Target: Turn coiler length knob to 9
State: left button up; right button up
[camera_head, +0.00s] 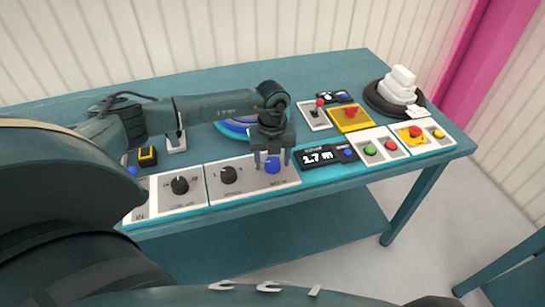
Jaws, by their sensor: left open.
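A panel (250,186) along the table's front edge carries a black knob (228,175) with a white pointer mark and a blue knob (272,166) to its right. Another panel (165,206) to the left has a black knob (180,185). The printed labels are too small to read, so I cannot tell which knob is the length knob. My right gripper does not show.
Red and green buttons (370,149) and a yellow emergency-stop plate (415,135) stand right of the display. A red-handled lever (318,112) and a yellow box (351,117) are behind. A black reel with white blocks (399,89) is at the back right. A blue coil (236,127) lies behind my gripper.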

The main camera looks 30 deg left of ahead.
pick_arm(q)
jog(key=shift+c, duration=0.6)
jog(key=c, duration=0.9)
jog(key=shift+o, duration=0.2)
